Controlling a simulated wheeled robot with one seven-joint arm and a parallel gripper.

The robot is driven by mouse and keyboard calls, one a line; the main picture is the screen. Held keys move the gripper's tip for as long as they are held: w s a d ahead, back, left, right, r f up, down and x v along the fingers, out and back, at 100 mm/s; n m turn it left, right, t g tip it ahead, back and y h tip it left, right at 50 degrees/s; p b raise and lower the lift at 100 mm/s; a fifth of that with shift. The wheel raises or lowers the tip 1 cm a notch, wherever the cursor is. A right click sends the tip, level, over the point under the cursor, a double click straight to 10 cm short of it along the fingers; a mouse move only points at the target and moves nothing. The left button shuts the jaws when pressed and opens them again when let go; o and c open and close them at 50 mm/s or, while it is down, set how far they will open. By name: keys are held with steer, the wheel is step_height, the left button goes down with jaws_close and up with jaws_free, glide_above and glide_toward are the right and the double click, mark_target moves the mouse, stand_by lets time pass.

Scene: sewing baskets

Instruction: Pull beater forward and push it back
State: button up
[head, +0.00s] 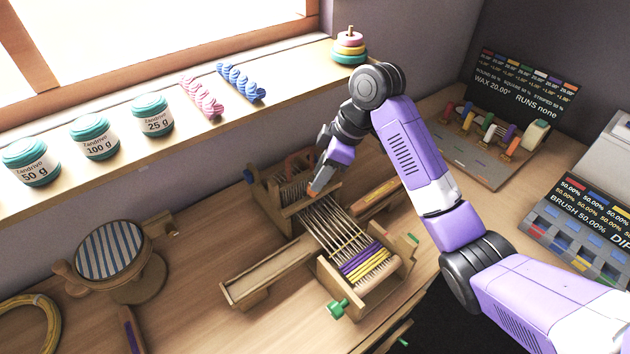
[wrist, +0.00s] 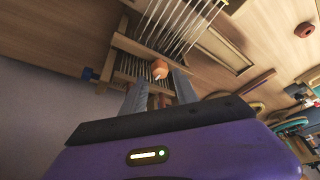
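A small wooden loom (head: 355,298) stands on the bench, with pale warp threads and a purple and yellow woven band at its front end. The beater (wrist: 128,45) shows in the wrist view as a wooden bar with a comb of thin wires, and an orange knob (wrist: 160,69) stands out from it. The knob also shows in the head view (head: 313,191), right at my fingertips. My gripper (wrist: 159,85) is open, its two grey fingers apart with the knob between and just ahead of their tips. In the head view my gripper (head: 320,183) hides part of the beater.
A wooden shuttle tray (head: 262,275) lies left of the loom. A round striped stand (head: 110,250) is farther left. A shelf (head: 215,125) with jars runs behind. A peg board (head: 470,160) and a dip station (head: 580,240) stand at right.

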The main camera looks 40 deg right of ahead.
mark_target(313, 199)
steer(key=shift+x, duration=1.6)
jaws_close()
